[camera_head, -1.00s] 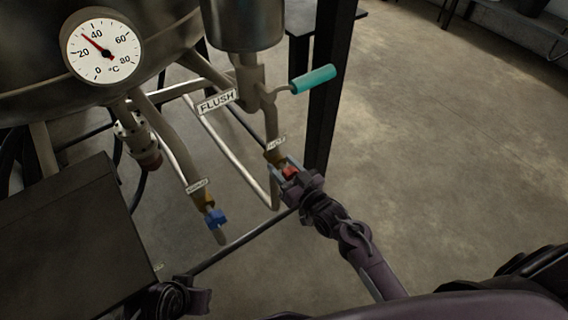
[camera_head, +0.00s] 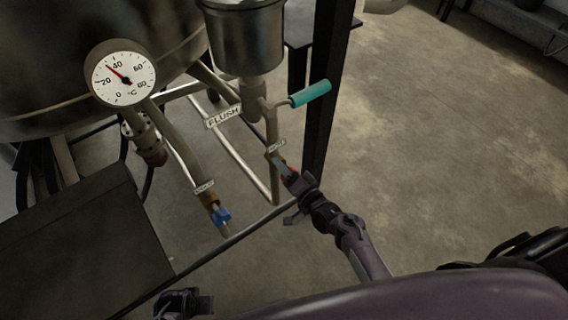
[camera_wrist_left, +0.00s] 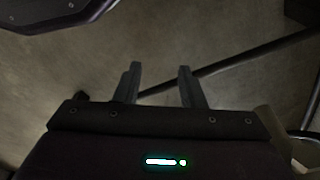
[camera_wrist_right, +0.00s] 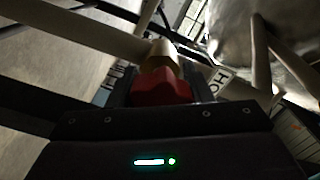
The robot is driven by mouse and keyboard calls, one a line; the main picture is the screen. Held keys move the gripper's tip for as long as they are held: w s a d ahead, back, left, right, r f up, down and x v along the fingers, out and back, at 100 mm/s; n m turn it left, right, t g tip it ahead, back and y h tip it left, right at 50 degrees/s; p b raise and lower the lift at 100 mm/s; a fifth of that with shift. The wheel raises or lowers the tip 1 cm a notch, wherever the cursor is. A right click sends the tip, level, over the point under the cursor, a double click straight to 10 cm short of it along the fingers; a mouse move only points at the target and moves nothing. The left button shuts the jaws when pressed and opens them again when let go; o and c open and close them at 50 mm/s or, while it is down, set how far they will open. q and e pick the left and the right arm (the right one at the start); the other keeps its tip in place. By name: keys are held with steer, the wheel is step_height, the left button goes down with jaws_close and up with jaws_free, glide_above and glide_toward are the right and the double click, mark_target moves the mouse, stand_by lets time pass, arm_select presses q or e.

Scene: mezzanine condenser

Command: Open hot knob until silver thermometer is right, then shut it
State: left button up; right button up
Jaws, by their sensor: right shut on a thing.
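The red hot knob (camera_wrist_right: 162,86) sits on a brass valve below the hot label (camera_head: 276,146). My right gripper (camera_head: 286,172) is shut on this knob and hides most of it in the head view. The round dial thermometer (camera_head: 120,74), with a white face and metal rim, is on the tank at upper left. Its red needle points between 20 and 40, around 30 °C. My left gripper (camera_wrist_left: 158,85) is open and empty in the left wrist view, and its arm shows at the bottom of the head view.
A blue knob (camera_head: 221,215) sits on the neighbouring pipe, left of the hot valve. A teal flush handle (camera_head: 310,94) sticks out above the hot valve. A black post (camera_head: 326,90) stands just right of it. A dark box (camera_head: 80,235) fills the lower left. Open floor lies right.

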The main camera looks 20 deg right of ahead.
arm_select(q)
steer(key=s+a+f+p, duration=0.2)
steer(key=s+f+p, duration=0.1)
steer(key=s+f, duration=0.2)
steer(key=shift+a+f, duration=0.25)
steer(key=shift+f, duration=0.85)
arm_select(e)
steer(key=shift+f+m, duration=0.1)
steer(key=shift+m, duration=4.3)
steer(key=o, duration=1)
